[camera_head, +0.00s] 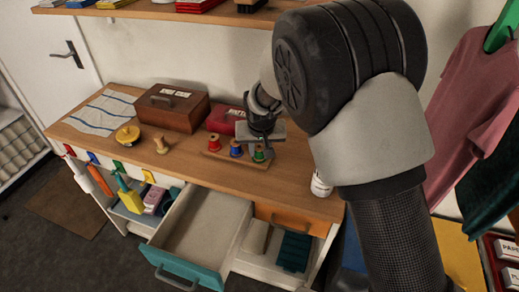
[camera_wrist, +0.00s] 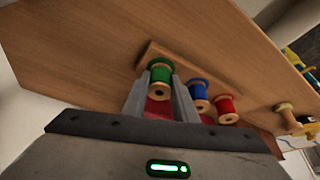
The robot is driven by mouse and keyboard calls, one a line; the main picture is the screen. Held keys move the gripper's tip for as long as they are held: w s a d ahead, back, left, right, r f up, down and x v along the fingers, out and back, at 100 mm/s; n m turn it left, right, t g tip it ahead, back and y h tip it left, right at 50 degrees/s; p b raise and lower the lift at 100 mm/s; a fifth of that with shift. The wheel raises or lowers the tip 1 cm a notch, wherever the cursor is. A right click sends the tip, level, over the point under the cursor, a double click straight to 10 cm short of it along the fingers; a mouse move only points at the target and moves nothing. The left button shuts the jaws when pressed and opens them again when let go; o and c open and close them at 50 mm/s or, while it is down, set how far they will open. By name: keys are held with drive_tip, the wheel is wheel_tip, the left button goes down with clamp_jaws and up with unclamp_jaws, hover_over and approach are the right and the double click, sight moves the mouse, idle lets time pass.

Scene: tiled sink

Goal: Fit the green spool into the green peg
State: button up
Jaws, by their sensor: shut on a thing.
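The green spool (camera_head: 259,154) is at the right end of a small wooden peg board (camera_head: 222,157) on the worktop. My gripper (camera_head: 262,146) is above it and shut on it. In the wrist view the green spool (camera_wrist: 160,74) sits between the two fingertips, upright in line with the others. The green peg is hidden, and I cannot tell whether the spool is fully down on it. A blue spool (camera_head: 236,148) and a red spool (camera_head: 214,143) stand on the board to its left. They also show in the wrist view, blue (camera_wrist: 198,97) and red (camera_wrist: 226,106).
A red box (camera_head: 222,119) stands close behind the board, with a brown wooden case (camera_head: 172,106) to its left. A yellow spool (camera_head: 128,134) and a small wooden spool (camera_head: 161,145) are further left. An open drawer (camera_head: 195,232) juts out in front below the worktop.

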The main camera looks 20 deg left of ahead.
drive_tip(key=shift+f, duration=0.3)
drive_tip(key=o, duration=1)
drive_tip(key=shift+r, duration=0.1)
drive_tip(key=shift+r, duration=0.4)
drive_tip(key=v, duration=1.1)
drive_tip(key=shift+s+d+r, duration=0.1)
drive_tip(key=shift+s+r, duration=0.1)
drive_tip(key=shift+r, duration=0.1)
